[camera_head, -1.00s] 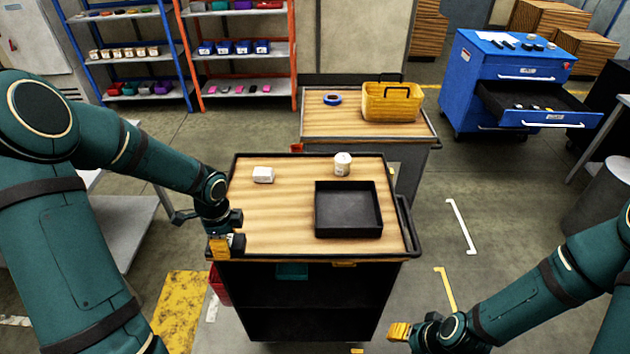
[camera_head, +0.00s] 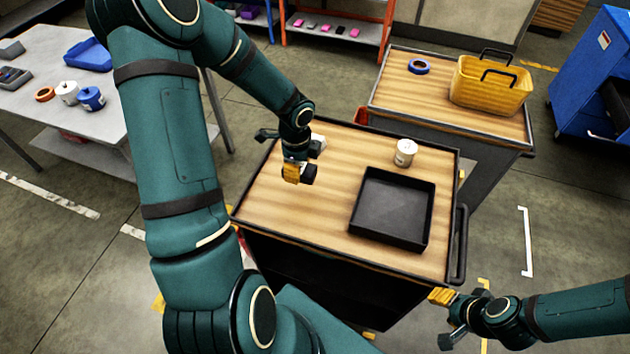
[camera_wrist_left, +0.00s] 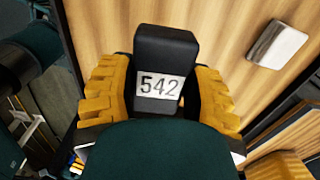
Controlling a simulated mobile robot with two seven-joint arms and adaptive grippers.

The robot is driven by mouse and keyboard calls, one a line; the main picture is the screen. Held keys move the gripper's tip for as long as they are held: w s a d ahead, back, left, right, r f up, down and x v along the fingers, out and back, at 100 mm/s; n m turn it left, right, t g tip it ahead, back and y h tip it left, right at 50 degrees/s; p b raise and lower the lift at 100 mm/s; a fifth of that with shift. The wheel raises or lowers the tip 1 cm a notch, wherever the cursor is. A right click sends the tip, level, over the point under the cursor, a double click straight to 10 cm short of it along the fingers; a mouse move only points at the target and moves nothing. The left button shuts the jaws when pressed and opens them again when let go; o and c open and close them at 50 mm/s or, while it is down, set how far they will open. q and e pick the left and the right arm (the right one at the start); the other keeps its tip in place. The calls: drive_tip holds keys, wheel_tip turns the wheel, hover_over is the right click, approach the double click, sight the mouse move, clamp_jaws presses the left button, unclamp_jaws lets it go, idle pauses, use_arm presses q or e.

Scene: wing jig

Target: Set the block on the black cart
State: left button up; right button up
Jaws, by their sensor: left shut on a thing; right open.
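A black block (camera_wrist_left: 165,55) with a white "542" label sits between the yellow fingers of my left gripper (camera_wrist_left: 160,92) in the left wrist view. In the head view my left gripper (camera_head: 301,173) is over the left part of the wood-topped black cart (camera_head: 270,200), shut on the block. I cannot tell whether the block touches the cart top. My right gripper (camera_head: 447,318) is open and empty, low at the right, beside the cart's front right corner.
On the cart are a black tray (camera_head: 390,235), a white cup-like container (camera_head: 405,152) and a small white box (camera_head: 318,141), partly hidden by my left gripper. A second cart (camera_head: 430,92) behind holds a yellow basket and blue tape. Free wood lies left of the tray.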

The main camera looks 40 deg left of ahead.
sight(300, 192)
use_arm(q)
wheel_tip(300, 192, down, 8)
drive_tip(key=shift+w+f+b, duration=0.1)
drive_tip(key=shift+w+b, duration=0.05)
drive_tip(key=shift+b, duration=0.5)
drive_tip(key=shift+f, duration=0.15)
drive_tip(key=o, duration=1.2)
drive_tip(key=shift+o, duration=0.2)
drive_tip(key=shift+r, duration=0.3)
wheel_tip(300, 192, up, 12)
drive_tip(key=shift+f+p, duration=0.1)
drive_tip(key=shift+p, duration=1.05)
